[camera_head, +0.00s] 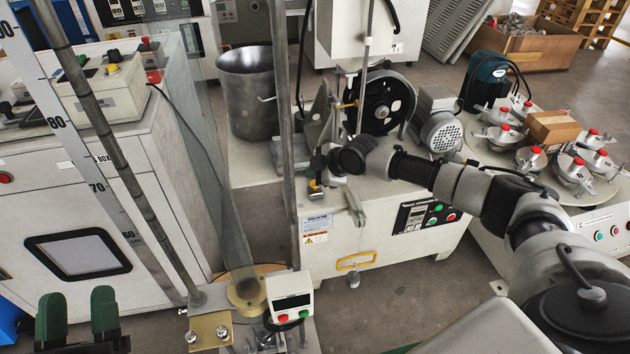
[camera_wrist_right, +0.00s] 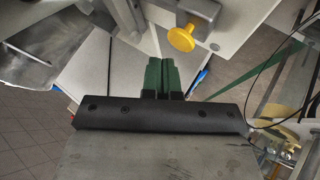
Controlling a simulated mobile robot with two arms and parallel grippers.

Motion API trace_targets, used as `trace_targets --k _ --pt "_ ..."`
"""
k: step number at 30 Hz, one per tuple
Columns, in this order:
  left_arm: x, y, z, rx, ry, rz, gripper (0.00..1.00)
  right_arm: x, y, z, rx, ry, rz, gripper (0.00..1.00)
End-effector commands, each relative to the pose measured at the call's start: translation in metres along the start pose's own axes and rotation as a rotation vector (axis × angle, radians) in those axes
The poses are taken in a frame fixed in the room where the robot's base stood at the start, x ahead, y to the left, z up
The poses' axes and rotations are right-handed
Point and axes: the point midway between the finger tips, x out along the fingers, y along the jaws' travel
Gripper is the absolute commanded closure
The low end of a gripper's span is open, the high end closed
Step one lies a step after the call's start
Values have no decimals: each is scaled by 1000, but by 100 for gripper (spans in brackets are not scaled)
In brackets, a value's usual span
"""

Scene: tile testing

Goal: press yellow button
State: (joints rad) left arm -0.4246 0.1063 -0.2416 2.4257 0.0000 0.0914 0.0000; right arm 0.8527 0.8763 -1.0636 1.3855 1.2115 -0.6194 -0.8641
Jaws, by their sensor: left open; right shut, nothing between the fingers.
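The yellow button (camera_wrist_right: 181,38) is a round yellow knob on a short stem, set in a metal block on a white machine. In the right wrist view it lies just beyond and a little right of my right gripper's (camera_wrist_right: 166,60) green fingertips. The fingers are shut with nothing between them, and I see no clear contact with the knob. In the head view a small yellow spot (camera_head: 314,186) shows by the end of my right arm, where the fingers are hard to make out. My left gripper (camera_head: 77,307) is open and empty at the lower left.
The white machine (camera_head: 375,225) carries a black wheel (camera_head: 384,103) and a motor (camera_head: 441,125) near my right arm. A metal post (camera_head: 283,130) and a clear panel stand to its left. A small control box (camera_head: 290,300) sits at the bottom.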

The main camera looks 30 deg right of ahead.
Motion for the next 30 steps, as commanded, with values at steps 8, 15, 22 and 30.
trace_targets --k 8,15,22,30 --pt "0 0 2 1 -19 -1 47 0 0 0 0 0 0 100" --pt "0 -2 8 4 -79 -4 47 -3 2 -3 0 0 0 100" --pt "-5 -6 30 10 -268 -14 47 -10 7 -7 0 0 0 100" --pt "-18 -11 54 15 -489 -26 47 -16 12 -12 0 0 0 100"
